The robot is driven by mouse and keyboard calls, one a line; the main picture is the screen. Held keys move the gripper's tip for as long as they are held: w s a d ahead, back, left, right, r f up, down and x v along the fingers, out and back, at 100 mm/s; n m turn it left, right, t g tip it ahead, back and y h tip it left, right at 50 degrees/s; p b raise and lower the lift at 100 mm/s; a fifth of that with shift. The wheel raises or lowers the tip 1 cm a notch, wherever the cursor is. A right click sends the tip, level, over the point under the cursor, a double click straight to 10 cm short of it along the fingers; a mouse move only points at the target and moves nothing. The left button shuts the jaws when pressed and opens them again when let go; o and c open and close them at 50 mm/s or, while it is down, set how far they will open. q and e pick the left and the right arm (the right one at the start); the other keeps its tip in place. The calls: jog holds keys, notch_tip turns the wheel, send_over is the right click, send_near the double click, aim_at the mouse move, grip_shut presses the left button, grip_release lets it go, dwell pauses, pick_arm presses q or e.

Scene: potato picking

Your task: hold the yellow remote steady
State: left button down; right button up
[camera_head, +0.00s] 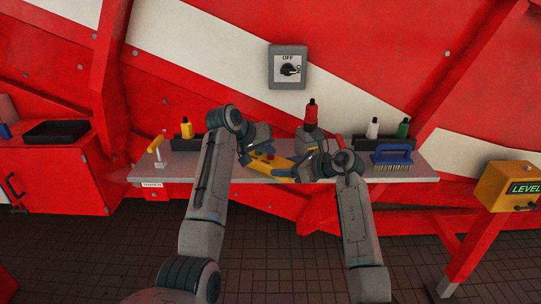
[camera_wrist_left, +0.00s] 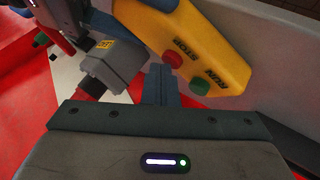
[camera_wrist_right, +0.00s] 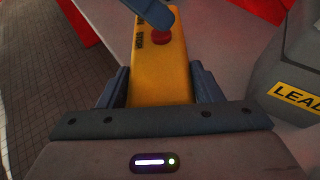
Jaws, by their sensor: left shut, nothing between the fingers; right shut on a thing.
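The yellow remote (camera_head: 279,163) is over the grey shelf, partly hidden by my arms in the head view. In the left wrist view the remote (camera_wrist_left: 205,45) shows a red STOP button (camera_wrist_left: 173,60) and a green RUN button (camera_wrist_left: 200,85). My right gripper (camera_wrist_right: 160,88) is shut on the remote, with a finger on each side of its yellow body. My left gripper (camera_wrist_left: 161,82) is shut and empty, its fingertips close to the red button; I cannot tell whether they touch it. Its blue-grey fingers also reach over the remote in the right wrist view.
A grey box (camera_wrist_right: 290,75) with a yellow label is right of the remote. A rotary switch (camera_head: 288,67) is on the wall above.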

dwell(0.3)
pick_arm(q)
jog(key=shift+r, duration=0.8)
notch_tip(320, 180, up, 5)
dwell(0.4)
dwell(0.5)
pick_arm(e)
jog(key=o, duration=1.2)
